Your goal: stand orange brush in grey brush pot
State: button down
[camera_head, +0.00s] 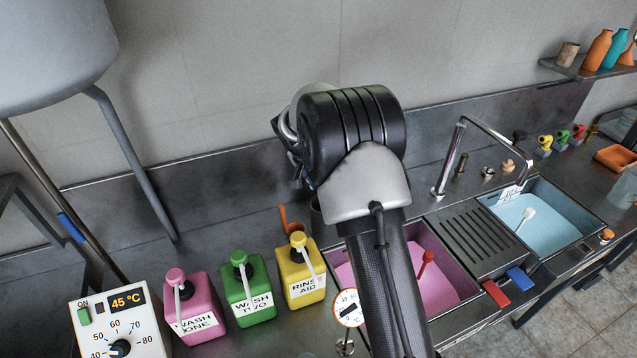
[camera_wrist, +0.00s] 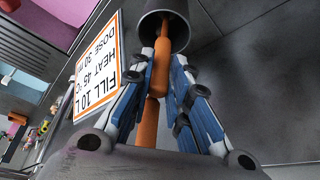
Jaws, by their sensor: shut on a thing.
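The orange brush (camera_wrist: 160,72) is between the two fingers of my gripper (camera_wrist: 163,62) in the wrist view. My gripper is shut on its orange handle. The brush points toward the grey brush pot (camera_wrist: 152,7) at the top of that view. Its far end shows against the dark mouth of the pot and seems to be inside the rim; I cannot tell how deep. In the head view my arm hides the gripper and most of the pot (camera_head: 317,216). A bent orange piece (camera_head: 284,216) shows beside the pot; I cannot tell whether it is the brush.
Pink (camera_head: 190,308), green (camera_head: 247,288) and yellow (camera_head: 302,270) pump bottles stand in front of the pot. A pink-filled sink (camera_head: 440,275) and a blue-filled sink (camera_head: 545,225) lie to the right. A label plate (camera_wrist: 97,68) lies beside the pot.

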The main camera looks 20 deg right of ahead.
jog(key=shift+w+f, duration=0.15)
jog(key=shift+w, duration=0.1)
jog(key=shift+s, duration=0.1)
jog(key=shift+f, duration=0.2)
jog(key=c, duration=1.5)
grip_release()
jog(key=shift+r, duration=0.15)
